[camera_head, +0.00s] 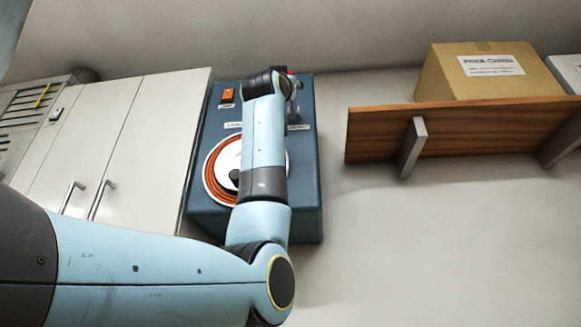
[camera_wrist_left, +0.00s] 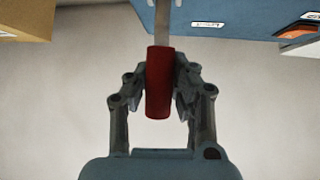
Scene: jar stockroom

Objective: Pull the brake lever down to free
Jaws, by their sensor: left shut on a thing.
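The brake lever has a red grip (camera_wrist_left: 158,98) on a flat grey shaft (camera_wrist_left: 162,28) in the left wrist view. The shaft runs up to a blue housing (camera_wrist_left: 225,14). My left gripper (camera_wrist_left: 159,82) is shut around the red grip, one finger on each side. In the head view my left arm crosses the front of the blue wall box (camera_head: 307,200) and hides most of the lever. Only a bit of red shows near the wrist at the box's top. I cannot tell the lever's angle well. My right gripper is not in view.
The box carries an orange switch (camera_head: 228,95) and an orange-ringed white dial (camera_head: 218,168), partly behind my arm. White cabinets (camera_head: 150,140) stand close on the left. A wooden shelf (camera_head: 460,130) with a cardboard box (camera_head: 490,70) is on the right. The wall between is bare.

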